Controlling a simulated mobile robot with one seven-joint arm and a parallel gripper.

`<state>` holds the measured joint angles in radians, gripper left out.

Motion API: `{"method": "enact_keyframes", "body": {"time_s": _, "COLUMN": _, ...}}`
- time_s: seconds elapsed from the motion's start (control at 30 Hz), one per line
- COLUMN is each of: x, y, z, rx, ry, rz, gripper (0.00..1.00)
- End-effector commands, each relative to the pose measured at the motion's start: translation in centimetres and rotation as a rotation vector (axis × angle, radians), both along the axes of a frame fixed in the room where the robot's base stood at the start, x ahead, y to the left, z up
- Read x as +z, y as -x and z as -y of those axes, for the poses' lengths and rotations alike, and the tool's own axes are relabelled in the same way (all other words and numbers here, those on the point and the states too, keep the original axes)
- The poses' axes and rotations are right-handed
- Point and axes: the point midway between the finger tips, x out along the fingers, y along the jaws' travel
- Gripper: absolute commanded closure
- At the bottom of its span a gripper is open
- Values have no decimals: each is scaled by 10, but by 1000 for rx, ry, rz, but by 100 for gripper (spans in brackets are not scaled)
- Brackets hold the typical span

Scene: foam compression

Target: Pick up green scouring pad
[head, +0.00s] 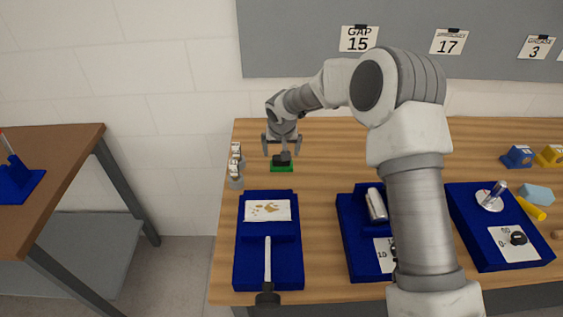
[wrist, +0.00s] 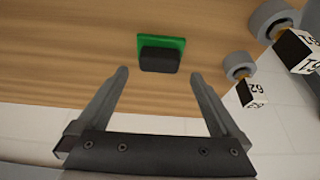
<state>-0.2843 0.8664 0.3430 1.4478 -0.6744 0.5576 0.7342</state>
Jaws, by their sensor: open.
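The green scouring pad (head: 282,169) lies on the wooden table near its back left part, with a dark block-shaped grip on top. In the wrist view the green pad (wrist: 176,42) lies past my fingertips, its black grip (wrist: 159,60) facing me. My gripper (head: 281,147) is above the pad, pointing down, with its fingers spread. In the wrist view my gripper (wrist: 158,74) is open and empty. The black grip appears between and just beyond the two fingertips, with no visible contact.
Grey cylinders with numbered labels (head: 236,168) stand close left of the pad, near the table's left edge; they also show in the wrist view (wrist: 238,66). A blue tray (head: 239,243) with a white stained card and a black-handled tool is in front. More blue trays (head: 499,257) lie to the right.

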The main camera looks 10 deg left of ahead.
Motion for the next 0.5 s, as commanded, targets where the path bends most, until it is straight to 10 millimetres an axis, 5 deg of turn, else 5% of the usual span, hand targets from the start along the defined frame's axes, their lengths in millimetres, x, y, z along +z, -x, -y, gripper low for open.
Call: {"method": "enact_keyframes", "body": {"time_s": 0.5, "x": -46, "y": -17, "z": -3, "rx": -1, "ry": 0, "rz": -2, "gripper": 0}}
